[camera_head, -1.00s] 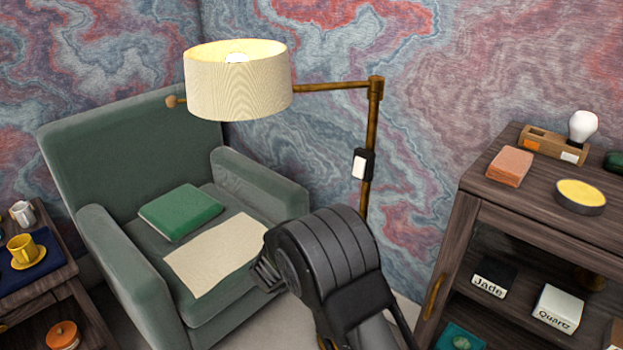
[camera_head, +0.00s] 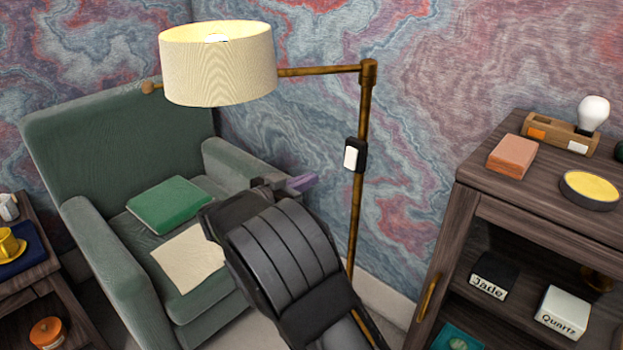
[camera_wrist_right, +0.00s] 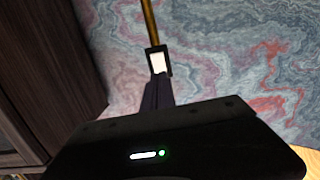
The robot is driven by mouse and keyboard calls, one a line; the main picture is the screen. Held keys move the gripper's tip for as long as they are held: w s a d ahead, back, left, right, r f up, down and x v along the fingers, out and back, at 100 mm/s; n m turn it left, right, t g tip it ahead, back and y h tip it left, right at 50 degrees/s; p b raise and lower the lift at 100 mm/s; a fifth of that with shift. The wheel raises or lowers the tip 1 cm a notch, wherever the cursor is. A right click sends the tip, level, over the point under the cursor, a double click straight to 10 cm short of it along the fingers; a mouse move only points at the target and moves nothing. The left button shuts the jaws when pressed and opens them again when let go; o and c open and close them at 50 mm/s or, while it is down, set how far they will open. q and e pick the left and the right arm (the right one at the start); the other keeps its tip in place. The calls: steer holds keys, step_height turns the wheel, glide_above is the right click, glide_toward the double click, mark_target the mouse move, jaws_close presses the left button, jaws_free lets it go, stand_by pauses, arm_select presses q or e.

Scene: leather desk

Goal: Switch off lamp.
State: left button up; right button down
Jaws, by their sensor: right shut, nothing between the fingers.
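The floor lamp has a lit cream shade (camera_head: 218,72) on a brass arm and pole (camera_head: 364,110). Its switch (camera_head: 352,155), a white rocker in a black housing, sits on the pole. The switch also shows in the right wrist view (camera_wrist_right: 158,62), straight beyond the fingertips. My right gripper (camera_head: 303,182) is shut and empty, left of the switch and apart from it in the head view. In the wrist view its closed fingers (camera_wrist_right: 157,92) point at the switch's lower edge; I cannot tell whether they touch. My left gripper is not in view.
A green armchair (camera_head: 105,110) with a green book (camera_head: 168,204) and beige cloth (camera_head: 188,258) stands at left. A dark wooden cabinet (camera_head: 465,225) stands at right, with a bulb (camera_head: 593,112) on top. A side table (camera_head: 35,275) is at far left.

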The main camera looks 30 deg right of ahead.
mark_target(348, 163)
steer(key=x, duration=1.2)
steer(key=shift+d, duration=0.2)
steer(key=shift+b, duration=0.35)
steer(key=shift+d+f+b, duration=0.2)
steer(key=shift+f+b, duration=0.05)
steer(key=shift+b, duration=0.05)
steer(key=shift+d+h, duration=0.1)
steer(key=shift+h, duration=0.4)
steer(key=shift+r, duration=0.2)
